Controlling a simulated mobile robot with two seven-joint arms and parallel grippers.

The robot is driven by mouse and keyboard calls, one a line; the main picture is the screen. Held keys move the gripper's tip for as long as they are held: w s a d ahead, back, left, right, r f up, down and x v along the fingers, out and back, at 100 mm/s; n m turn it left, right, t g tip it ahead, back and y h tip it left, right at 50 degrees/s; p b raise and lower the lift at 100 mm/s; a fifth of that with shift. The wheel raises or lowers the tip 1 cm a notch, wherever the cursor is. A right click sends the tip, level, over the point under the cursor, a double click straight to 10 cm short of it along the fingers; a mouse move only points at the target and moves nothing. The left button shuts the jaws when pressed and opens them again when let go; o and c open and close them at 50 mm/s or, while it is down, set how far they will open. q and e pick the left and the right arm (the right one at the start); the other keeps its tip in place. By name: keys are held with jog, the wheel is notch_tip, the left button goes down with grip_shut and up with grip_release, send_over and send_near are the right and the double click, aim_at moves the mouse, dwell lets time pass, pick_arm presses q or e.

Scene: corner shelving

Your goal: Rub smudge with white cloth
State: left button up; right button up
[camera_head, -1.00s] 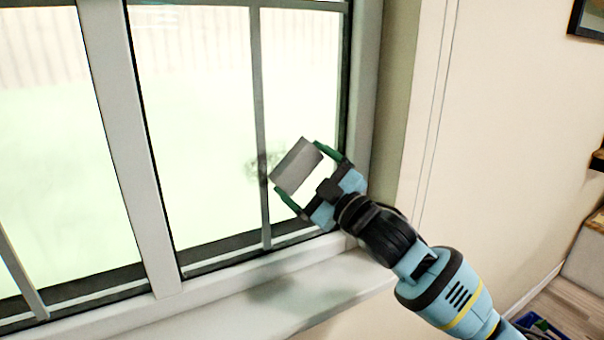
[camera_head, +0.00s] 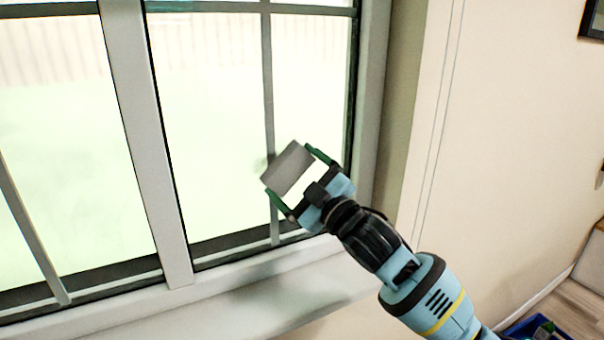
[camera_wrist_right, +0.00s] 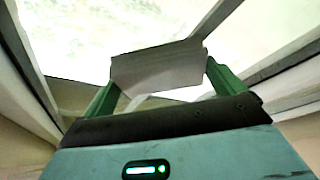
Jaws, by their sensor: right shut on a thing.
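The white cloth (camera_head: 286,168), greyish in shade, is stretched flat between the green fingers of my right gripper (camera_head: 289,171). It also shows in the right wrist view (camera_wrist_right: 158,68), spanning both fingertips of the gripper (camera_wrist_right: 160,76). My right gripper is shut on the cloth and sits in front of the lower right window pane, over a dark upright bar. A faint dark smudge (camera_head: 259,165) on the glass shows just left of the cloth; the rest of it seems hidden behind the cloth. I cannot tell whether the cloth touches the glass. My left gripper is not in view.
The window frame (camera_head: 152,140) has a thick upright post and thin bars. A sill (camera_head: 250,303) juts out below my right arm. The wall (camera_head: 500,130) to the right is bare, with a picture frame (camera_head: 593,18) top right. A blue bin (camera_head: 535,328) stands on the floor.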

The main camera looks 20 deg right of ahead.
aim_at(274, 177)
jog(key=shift+a, duration=0.9)
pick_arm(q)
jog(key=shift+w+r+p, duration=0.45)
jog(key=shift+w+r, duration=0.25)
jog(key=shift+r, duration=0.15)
pick_arm(e)
jog(key=shift+a, duration=0.9)
jog(key=shift+a, duration=0.15)
jog(key=shift+s+a, duration=0.1)
jog(key=shift+a, duration=0.5)
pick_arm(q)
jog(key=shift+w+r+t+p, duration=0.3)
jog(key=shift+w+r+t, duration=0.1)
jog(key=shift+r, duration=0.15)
pick_arm(e)
jog(key=shift+a+f, duration=0.1)
jog(key=shift+a, duration=0.9)
